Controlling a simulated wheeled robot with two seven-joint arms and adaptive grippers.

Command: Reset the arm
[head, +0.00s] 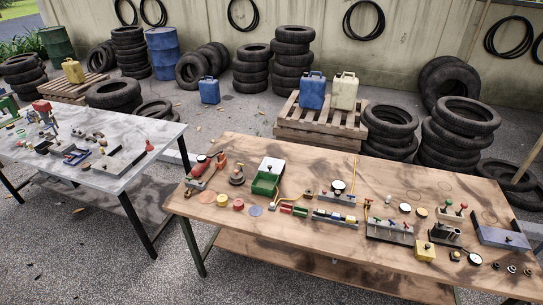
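Neither of my arms nor grippers shows in the head view. The task names no object other than the arm. A brown wooden workbench (235,155) fills the lower right. A grey-topped table (108,177) stands at the left.
The wooden bench holds a green-and-white box (268,176), a yellow block (425,251), a blue-grey block (500,237) and several small fittings. Pallets with jerrycans (344,91) and stacked tyres (292,58) stand behind. A gap of gravel floor (178,262) separates the tables.

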